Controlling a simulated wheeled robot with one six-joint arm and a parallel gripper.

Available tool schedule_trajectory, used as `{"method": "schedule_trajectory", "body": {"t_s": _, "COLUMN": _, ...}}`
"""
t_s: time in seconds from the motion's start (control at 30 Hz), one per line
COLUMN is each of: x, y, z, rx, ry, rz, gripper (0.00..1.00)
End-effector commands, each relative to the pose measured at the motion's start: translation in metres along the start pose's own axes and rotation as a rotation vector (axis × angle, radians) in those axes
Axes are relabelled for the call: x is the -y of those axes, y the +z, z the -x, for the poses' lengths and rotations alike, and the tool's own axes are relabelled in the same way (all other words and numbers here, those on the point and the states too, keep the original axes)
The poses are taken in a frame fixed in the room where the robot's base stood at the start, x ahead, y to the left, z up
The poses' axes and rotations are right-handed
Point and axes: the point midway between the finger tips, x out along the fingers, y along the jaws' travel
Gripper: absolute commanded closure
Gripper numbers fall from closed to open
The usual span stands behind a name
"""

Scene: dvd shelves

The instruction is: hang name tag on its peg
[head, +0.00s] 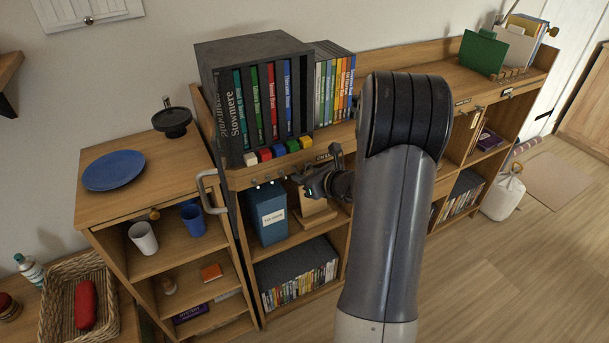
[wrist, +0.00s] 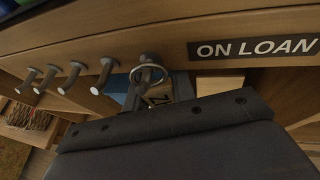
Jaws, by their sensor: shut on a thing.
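The name tag (wrist: 157,98) is in the wrist view, small and partly hidden between the fingers of my gripper (wrist: 163,88), with a few dark letters on it. A metal ring (wrist: 148,70) stands at its top, in front of the wooden rail. Several metal pegs with pale ends (wrist: 104,74) stick out of the rail to its left. I cannot tell whether the ring is around a peg or only in front of one. In the head view my gripper (head: 316,184) is close to the rail below the coloured blocks; the tag cannot be made out there.
An "ON LOAN" label (wrist: 254,48) is on the rail to the right. Below the rail, a blue box (head: 270,218) stands in an open shelf. Coloured blocks (head: 279,150) sit on the ledge above, before a dark DVD case rack (head: 222,110). A handle (head: 206,190) sticks out at left.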

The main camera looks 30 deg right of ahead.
Motion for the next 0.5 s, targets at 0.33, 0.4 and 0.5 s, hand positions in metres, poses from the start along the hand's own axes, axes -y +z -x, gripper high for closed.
{"method": "schedule_trajectory", "body": {"t_s": 0.33, "x": 0.0000, "y": 0.0000, "z": 0.0000, "rx": 0.000, "ry": 0.000, "rz": 0.000, "gripper": 0.53}}
{"method": "schedule_trajectory", "body": {"t_s": 0.4, "x": 0.0000, "y": 0.0000, "z": 0.0000, "rx": 0.000, "ry": 0.000, "rz": 0.000, "gripper": 0.50}}
{"method": "schedule_trajectory", "body": {"t_s": 0.5, "x": 0.0000, "y": 0.0000, "z": 0.0000, "rx": 0.000, "ry": 0.000, "rz": 0.000, "gripper": 0.50}}
